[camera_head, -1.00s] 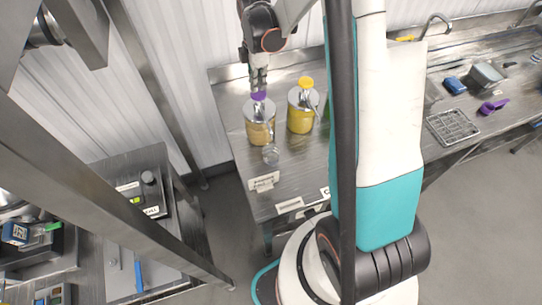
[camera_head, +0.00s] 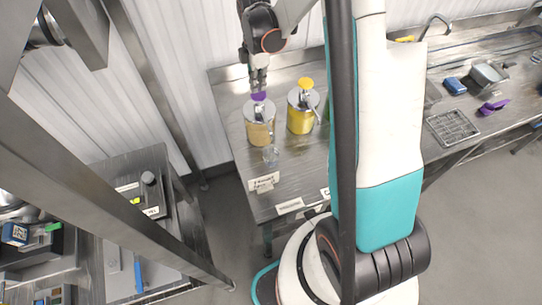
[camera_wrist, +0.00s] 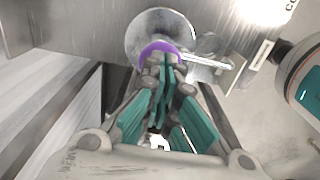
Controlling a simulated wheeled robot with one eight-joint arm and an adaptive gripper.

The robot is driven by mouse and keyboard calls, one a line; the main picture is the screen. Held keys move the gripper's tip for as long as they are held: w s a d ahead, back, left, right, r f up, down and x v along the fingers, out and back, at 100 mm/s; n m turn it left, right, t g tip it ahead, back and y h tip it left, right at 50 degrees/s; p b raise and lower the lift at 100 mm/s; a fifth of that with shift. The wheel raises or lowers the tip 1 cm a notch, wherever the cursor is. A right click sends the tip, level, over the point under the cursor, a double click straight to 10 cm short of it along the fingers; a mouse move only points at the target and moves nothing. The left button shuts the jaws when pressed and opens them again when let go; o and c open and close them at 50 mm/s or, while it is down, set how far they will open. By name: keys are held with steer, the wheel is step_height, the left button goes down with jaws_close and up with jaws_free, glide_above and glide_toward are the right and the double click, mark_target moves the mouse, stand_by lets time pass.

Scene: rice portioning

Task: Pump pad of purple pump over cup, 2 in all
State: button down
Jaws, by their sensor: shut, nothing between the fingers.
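The purple pump's pad (camera_head: 259,97) tops the pump on a clear jar (camera_head: 258,133) with tan contents. In the wrist view the purple pad (camera_wrist: 148,50) shows around my fingertips, above the round metal lid (camera_wrist: 150,22). A small clear cup (camera_head: 271,155) stands on the table at the jar's front right. In the wrist view the metal spout (camera_wrist: 207,61) points right, towards the cup's side. My gripper (camera_head: 259,87) is shut and empty, pointing down right above the pad; it also shows in the wrist view (camera_wrist: 165,60). I cannot tell whether the fingertips touch the pad.
A second jar (camera_head: 300,118) with yellow contents and a yellow pump pad (camera_head: 305,83) stands close on the right. Labels lie along the table's front edge. A wire rack (camera_head: 453,126) and a purple scoop (camera_head: 493,107) lie further right. A metal post stands left of the table.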

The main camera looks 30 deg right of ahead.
mark_target(258, 94)
steer(key=shift+f+b, duration=1.9)
steer(key=shift+f, duration=0.15)
steer(key=shift+r, duration=0.1)
steer(key=shift+r+p, duration=1.05)
steer(key=shift+r, duration=0.95)
steer(key=shift+f, duration=0.2)
